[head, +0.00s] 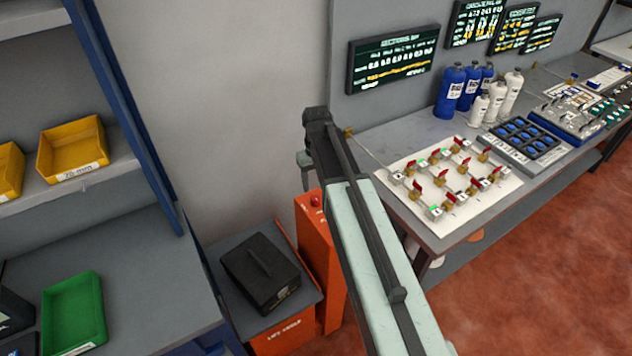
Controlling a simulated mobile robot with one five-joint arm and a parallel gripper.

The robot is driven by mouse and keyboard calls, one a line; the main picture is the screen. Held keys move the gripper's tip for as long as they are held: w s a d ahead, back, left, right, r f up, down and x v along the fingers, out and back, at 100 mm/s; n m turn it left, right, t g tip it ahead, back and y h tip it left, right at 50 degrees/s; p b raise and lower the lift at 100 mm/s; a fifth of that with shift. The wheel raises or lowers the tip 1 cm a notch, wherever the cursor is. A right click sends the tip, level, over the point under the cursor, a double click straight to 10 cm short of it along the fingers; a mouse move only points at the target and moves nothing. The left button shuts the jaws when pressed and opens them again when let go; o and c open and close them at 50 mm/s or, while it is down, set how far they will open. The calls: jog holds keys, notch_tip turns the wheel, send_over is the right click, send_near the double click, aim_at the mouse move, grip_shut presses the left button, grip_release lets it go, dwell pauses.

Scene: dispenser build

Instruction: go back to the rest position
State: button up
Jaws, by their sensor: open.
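My arm reaches from the bottom middle of the head view up towards the wall, between the shelf and the workbench. It bends down at its far end. My gripper (305,175) hangs there, small and partly hidden behind the arm. It is open, with nothing visible in it. It shows in front of the grey wall, just above an orange cabinet (312,236) with a red button (315,201).
At right, a workbench (385,135) carries a white valve board (408,160), blue bottles (450,92), white bottles (495,105) and a grey tray (520,142). Left are a shelf with yellow bins (75,150), a green tray (72,310) and a black case (260,270). Red floor (540,280) is clear.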

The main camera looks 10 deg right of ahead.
jog(key=shift+r, duration=0.15)
jog(key=shift+r, duration=0.1)
